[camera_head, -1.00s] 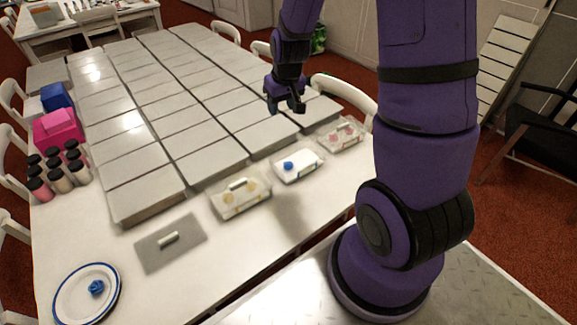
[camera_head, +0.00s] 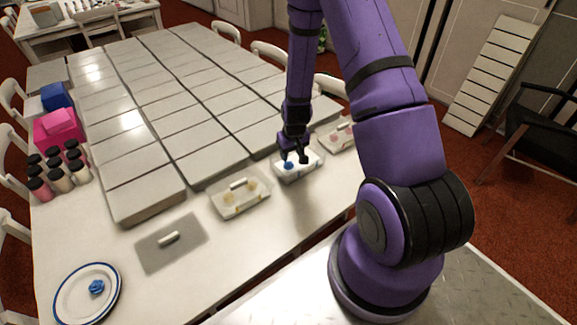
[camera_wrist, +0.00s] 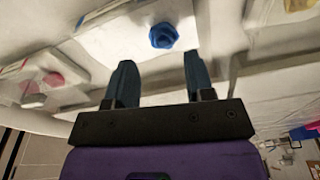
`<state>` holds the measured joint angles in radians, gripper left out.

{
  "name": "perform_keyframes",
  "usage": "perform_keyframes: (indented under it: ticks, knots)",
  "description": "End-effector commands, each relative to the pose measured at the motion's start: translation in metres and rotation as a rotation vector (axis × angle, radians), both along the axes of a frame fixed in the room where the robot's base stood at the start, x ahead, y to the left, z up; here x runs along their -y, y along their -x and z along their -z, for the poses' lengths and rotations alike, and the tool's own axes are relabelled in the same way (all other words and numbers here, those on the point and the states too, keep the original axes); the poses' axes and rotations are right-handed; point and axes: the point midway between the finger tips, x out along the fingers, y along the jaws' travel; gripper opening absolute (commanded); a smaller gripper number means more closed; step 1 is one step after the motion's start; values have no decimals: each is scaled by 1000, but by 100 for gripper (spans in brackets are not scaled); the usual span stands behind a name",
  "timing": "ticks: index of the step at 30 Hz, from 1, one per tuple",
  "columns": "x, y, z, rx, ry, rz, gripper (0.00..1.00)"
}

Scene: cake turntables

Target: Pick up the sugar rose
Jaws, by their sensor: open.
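A blue sugar rose (camera_head: 288,165) sits in the open clear box (camera_head: 311,172), the middle of three in a row. In the wrist view the same rose (camera_wrist: 163,36) shows just beyond my fingertips, sideways between them. My gripper (camera_head: 295,157) is open and empty, low over this box; the head view does not show the exact gap to the rose. The two fingers (camera_wrist: 160,76) are apart in the wrist view, with nothing between them. Another blue rose (camera_head: 97,287) lies on a white plate with a blue rim (camera_head: 62,300) at the front left.
A lidded box with yellowish pieces (camera_head: 240,200) stands left of the open box; one with pink pieces (camera_head: 343,138) stands right. A flat panel with a pale handle (camera_head: 150,255) lies on the table. Grey slabs (camera_head: 145,195) cover the table's middle.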

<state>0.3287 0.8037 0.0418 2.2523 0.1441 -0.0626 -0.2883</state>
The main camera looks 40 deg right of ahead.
Motion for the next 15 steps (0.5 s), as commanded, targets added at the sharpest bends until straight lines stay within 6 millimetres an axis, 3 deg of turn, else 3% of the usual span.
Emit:
perform_keyframes:
  ticks: [8, 15]
  knots:
    - [0, -3, 15, 0, 0, 0, 49]
    - [-2, -12, 44, -1, -1, 1, 49]
